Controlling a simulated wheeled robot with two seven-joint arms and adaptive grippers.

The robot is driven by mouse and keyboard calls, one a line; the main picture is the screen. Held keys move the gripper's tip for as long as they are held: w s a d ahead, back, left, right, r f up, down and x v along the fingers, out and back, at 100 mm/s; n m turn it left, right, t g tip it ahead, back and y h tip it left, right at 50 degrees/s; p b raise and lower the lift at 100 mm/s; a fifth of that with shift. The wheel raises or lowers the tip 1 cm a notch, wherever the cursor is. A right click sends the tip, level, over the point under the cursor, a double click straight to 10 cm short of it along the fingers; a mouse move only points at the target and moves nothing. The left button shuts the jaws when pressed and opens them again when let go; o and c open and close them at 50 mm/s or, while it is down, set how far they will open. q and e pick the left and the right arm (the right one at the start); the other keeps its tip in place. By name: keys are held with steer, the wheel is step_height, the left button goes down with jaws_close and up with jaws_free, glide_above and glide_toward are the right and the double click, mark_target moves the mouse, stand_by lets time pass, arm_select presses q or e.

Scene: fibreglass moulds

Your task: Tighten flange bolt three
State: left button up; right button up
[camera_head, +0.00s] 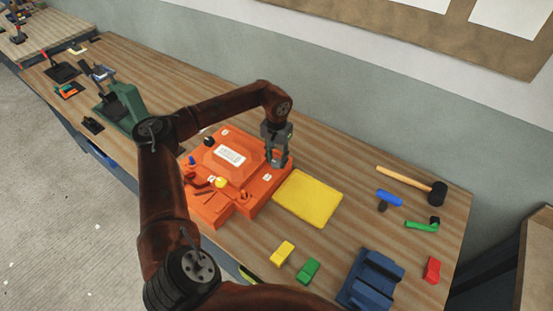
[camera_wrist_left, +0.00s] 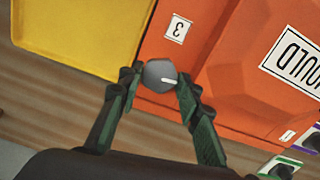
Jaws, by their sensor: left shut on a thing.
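The orange mould (camera_head: 233,183) lies on the bench with a white name plate on its raised middle. It also fills the upper right of the left wrist view (camera_wrist_left: 225,60). A dark grey round bolt head (camera_wrist_left: 159,74) with a white line sits at the mould's edge beside a white label "3" (camera_wrist_left: 178,27). My left gripper (camera_head: 279,162) is at the mould's back right corner, pointing down. In the left wrist view its fingers (camera_wrist_left: 159,84) are closed on both sides of this bolt head.
A yellow tray (camera_head: 308,198) lies right beside the mould. A mallet (camera_head: 405,181), blue tool (camera_head: 389,198), green tool (camera_head: 422,225), red block (camera_head: 432,269), blue holder (camera_head: 371,279), yellow block (camera_head: 282,253) and green block (camera_head: 308,271) lie to the right. Yellow (camera_head: 221,182) and blue (camera_head: 191,160) knobs stand on the mould.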

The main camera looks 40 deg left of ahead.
mark_target(277, 161)
arm_select(q)
steer(key=shift+w+a+r, duration=0.15)
steer(key=o, duration=1.2)
steer(key=shift+c, duration=0.2)
steer(key=shift+r, duration=3.9)
